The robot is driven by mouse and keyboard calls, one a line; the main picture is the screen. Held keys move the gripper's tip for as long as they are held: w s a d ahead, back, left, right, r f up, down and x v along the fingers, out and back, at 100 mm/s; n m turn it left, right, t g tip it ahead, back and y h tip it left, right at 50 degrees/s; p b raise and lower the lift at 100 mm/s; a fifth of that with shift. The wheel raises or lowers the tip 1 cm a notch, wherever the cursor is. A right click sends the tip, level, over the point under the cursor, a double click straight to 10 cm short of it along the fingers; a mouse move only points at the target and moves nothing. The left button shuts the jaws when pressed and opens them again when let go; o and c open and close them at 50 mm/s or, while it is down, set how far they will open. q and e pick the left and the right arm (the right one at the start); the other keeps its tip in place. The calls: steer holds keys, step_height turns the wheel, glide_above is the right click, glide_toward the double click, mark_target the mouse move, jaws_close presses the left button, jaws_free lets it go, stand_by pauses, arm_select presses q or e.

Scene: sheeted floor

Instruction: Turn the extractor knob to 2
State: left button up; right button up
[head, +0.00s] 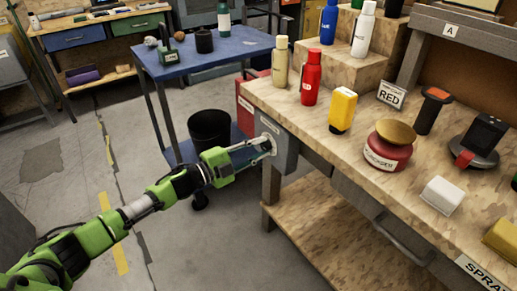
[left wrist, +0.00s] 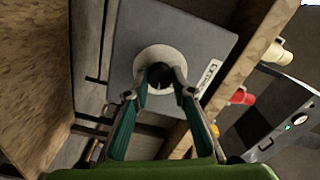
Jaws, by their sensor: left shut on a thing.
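The extractor control is a grey box (head: 287,152) on the end of the wooden workbench. In the left wrist view the grey box (left wrist: 195,45) shows face-on, with a round white dial (left wrist: 160,54) and a dark knob (left wrist: 159,77) at its middle. My left gripper (head: 268,147) reaches the box from the left. In the left wrist view its two green-sided fingers (left wrist: 160,86) are closed on the knob from both sides. The dial's numbers and the knob's pointer cannot be read. A small label shows at the box's edge. My right gripper is not in view.
The workbench holds several bottles, including a red one (head: 312,78), a yellow container (head: 342,110) and a red pot (head: 386,155). A black bin (head: 210,130) stands behind my left arm, near a blue table (head: 215,48). The floor at left is clear.

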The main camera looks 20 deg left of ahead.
arm_select(q)
steer(key=o, duration=1.1)
steer(key=shift+f, duration=0.1)
steer(key=shift+o, duration=0.2)
steer(key=v, duration=1.2)
